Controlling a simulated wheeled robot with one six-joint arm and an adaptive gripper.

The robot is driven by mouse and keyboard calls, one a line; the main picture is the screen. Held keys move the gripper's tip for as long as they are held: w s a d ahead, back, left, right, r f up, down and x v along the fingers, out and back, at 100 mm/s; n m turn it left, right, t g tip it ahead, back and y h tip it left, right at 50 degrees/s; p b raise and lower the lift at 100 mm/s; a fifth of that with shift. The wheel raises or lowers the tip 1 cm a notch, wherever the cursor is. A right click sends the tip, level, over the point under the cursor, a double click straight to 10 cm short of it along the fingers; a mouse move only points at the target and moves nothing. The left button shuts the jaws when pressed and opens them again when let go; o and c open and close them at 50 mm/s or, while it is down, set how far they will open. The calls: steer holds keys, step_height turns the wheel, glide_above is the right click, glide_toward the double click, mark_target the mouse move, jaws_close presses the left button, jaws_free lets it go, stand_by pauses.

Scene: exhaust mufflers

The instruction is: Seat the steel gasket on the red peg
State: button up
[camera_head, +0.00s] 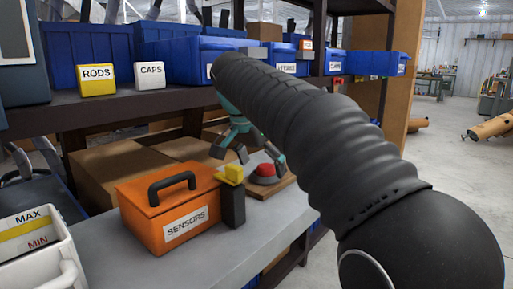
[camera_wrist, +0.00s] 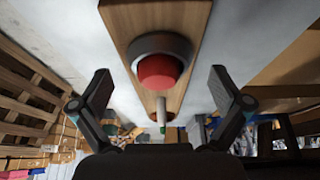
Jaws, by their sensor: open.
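A red peg (camera_head: 266,169) stands on a wooden board (camera_head: 287,184) on the grey bench, and it also shows in the wrist view (camera_wrist: 158,71). A grey ring that looks like the steel gasket (camera_wrist: 179,43) lies around the red peg, low near the board. The ring also shows as a grey rim under the red in the head view (camera_head: 256,180). My gripper (camera_wrist: 160,88) is open and empty, with its fingers spread wide on either side of the board. In the head view my gripper (camera_head: 240,152) is above and beside the peg. The arm hides part of the board.
A thin pale peg with a green tip (camera_wrist: 161,112) stands on the same board. An orange SENSORS box (camera_head: 165,208) and a dark post with a yellow block (camera_head: 232,175) stand left of the board. Cardboard boxes (camera_head: 110,176) lie behind. A shelf with blue bins (camera_head: 175,60) overhangs the bench.

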steer(key=v, duration=1.1)
steer(key=shift+s+r, duration=0.1)
steer(key=s+d+f+n+y+p, duration=0.1)
steer(key=s+d+f+n, duration=0.1)
steer(key=s+d+f, duration=0.35)
steer(key=s+d+f+n+y, duration=0.1)
steer(key=s+d+f+n, duration=0.15)
steer(key=d, duration=0.55)
steer(key=s+d+f+n+t, duration=0.1)
steer(key=s+d+f, duration=0.2)
steer(key=s+f, duration=0.5)
steer(key=s+d+f+n+t+p, duration=0.1)
steer(key=s+d+f+n, duration=0.1)
steer(key=s+f, duration=0.5)
step_height(320, 180, down, 5)
steer(key=shift+s+d+y, duration=0.35)
steer(key=shift+d+y, duration=0.05)
steer(key=shift+d, duration=0.35)
